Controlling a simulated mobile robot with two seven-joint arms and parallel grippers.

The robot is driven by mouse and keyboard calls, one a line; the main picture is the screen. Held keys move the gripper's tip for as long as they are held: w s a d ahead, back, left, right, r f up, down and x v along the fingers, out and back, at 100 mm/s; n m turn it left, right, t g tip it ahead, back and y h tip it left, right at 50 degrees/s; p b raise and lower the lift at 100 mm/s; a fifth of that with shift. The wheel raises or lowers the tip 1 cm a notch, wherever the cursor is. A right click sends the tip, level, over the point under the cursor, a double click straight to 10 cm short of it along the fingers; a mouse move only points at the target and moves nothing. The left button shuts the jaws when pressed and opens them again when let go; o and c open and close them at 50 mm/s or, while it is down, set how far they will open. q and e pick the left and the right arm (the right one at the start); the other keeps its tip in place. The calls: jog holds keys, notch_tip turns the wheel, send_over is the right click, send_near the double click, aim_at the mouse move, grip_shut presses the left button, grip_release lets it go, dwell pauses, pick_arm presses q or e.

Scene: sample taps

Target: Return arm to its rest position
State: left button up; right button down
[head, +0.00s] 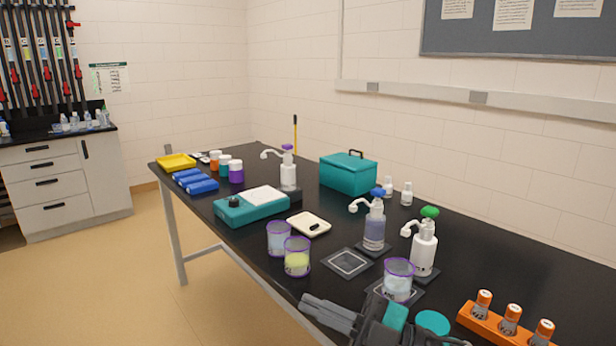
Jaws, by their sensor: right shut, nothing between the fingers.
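My right gripper (318,309) is at the bottom of the head view, by the near edge of the black bench. Its fingers point left and are closed with nothing between them. Behind it, a purple-rimmed beaker (398,282) with pale liquid stands on a dark square pad. The gripper is in front of this beaker and apart from it. My left gripper is out of the picture.
Two more beakers, one bluish (278,240) and one yellow (297,258), stand near the front edge. Pump bottles with blue (374,226) and green (424,247) tops stand behind. An orange rack (484,322) is at right. An empty pad (347,263) lies mid-bench.

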jog(key=d+f+m+t+h, duration=0.9)
jog(key=f+m+t+h, duration=0.3)
jog(key=m, duration=0.4)
jog(key=s+d+f+m+g+h, duration=0.2)
jog(key=s+f, duration=0.4)
jog(key=f, duration=0.3)
jog(key=s+d+f+m+g+h, duration=0.3)
jog(key=s+d+f+g+h, duration=0.2)
jog(key=s+f, duration=0.2)
jog(key=shift+f, duration=0.95)
